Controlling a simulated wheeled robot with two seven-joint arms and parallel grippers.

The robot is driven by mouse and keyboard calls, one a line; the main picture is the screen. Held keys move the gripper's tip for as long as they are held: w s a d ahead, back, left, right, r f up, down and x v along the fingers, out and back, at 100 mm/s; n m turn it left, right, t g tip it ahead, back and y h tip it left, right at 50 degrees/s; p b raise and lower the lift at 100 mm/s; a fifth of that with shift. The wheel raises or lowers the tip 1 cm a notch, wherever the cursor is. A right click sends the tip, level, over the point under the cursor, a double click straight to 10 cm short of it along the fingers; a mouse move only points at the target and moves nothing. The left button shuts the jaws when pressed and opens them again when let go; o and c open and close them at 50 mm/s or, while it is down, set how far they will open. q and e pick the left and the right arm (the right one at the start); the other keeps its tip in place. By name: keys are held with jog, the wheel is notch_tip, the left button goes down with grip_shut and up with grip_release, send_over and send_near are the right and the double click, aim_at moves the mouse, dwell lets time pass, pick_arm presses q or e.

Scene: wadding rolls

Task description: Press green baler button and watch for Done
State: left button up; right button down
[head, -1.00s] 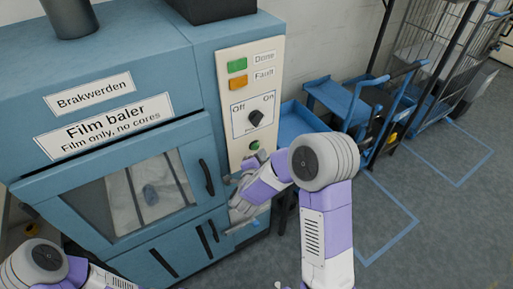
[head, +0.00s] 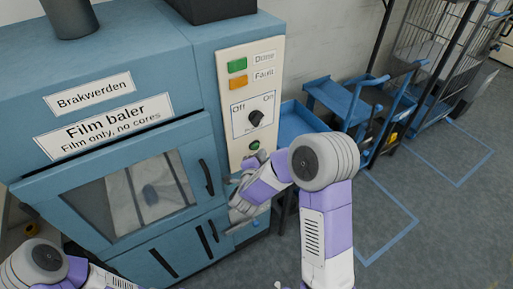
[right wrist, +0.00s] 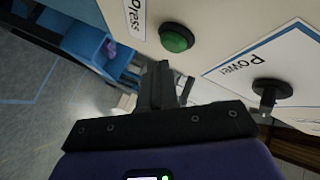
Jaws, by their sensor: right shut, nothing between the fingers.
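The blue film baler (head: 150,60) stands at left with a cream control panel (head: 228,110). A green push button (head: 254,145) sits low on the panel; it also shows in the right wrist view (right wrist: 176,37) beside a "Press" label. Higher up are a green lamp (head: 237,65) labelled Done and an orange lamp (head: 237,81) labelled Fault. The black power knob (head: 255,117) sits between the lamps and the button. My right gripper (head: 236,182) is shut and empty, just below the button, apart from it. Its fingers show in the right wrist view (right wrist: 163,85). My left gripper is out of frame.
The baler's windowed door (head: 135,190) is closed, with pale film and a grey lump behind the glass. Blue carts (head: 345,100) and a wire cage trolley (head: 430,50) stand at right. Floor with blue marked outlines (head: 400,215) is clear.

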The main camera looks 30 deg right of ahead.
jog(key=shift+w, duration=0.1)
jog(key=shift+w, duration=0.3)
